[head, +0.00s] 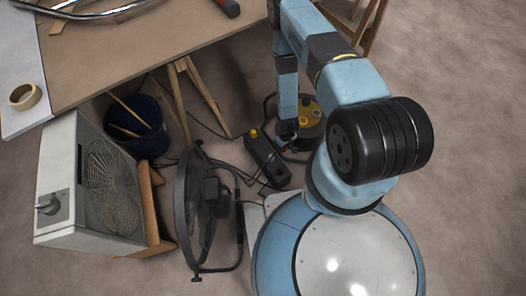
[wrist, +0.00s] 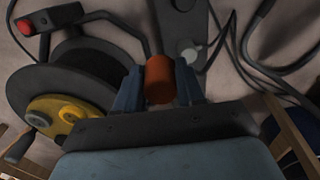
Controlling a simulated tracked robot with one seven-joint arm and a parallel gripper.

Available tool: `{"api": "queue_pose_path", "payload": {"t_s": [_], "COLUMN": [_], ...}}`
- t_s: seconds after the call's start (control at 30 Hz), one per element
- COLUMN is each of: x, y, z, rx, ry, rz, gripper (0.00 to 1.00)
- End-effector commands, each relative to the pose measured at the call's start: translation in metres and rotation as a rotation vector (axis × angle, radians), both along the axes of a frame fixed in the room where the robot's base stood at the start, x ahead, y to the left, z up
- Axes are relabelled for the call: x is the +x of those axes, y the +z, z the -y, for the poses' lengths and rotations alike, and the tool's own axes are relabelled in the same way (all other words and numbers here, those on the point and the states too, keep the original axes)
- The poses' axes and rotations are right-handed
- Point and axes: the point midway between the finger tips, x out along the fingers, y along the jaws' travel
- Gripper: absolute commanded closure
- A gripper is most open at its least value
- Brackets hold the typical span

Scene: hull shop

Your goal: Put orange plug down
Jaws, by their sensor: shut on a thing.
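The orange plug (wrist: 159,82) is a short orange cylinder standing between the two fingers of my gripper (wrist: 159,90), which is shut on it. Behind it in the wrist view lies a dark grey power strip (wrist: 181,25) with a pale round spot; I cannot tell whether the plug touches it. In the head view my gripper (head: 288,139) is low, at the right side of the dark strip (head: 265,156) on the floor. The plug is too small and too covered to make out clearly there.
A cable reel (head: 311,116) with a yellow hub stands close beside my gripper; it fills the left of the wrist view (wrist: 60,85). Black cables run around the strip.

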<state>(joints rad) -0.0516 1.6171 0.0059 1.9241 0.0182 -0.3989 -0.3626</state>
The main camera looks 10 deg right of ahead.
Motion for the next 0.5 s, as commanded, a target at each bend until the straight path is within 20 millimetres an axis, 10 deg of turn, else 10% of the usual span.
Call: {"api": "queue_pose_path", "payload": {"t_s": [0.5], "x": [0.068], "y": [-0.053], "z": [-0.068], "rx": [0.000], "ry": [0.001], "rz": [0.001], "gripper": [1.00]}}
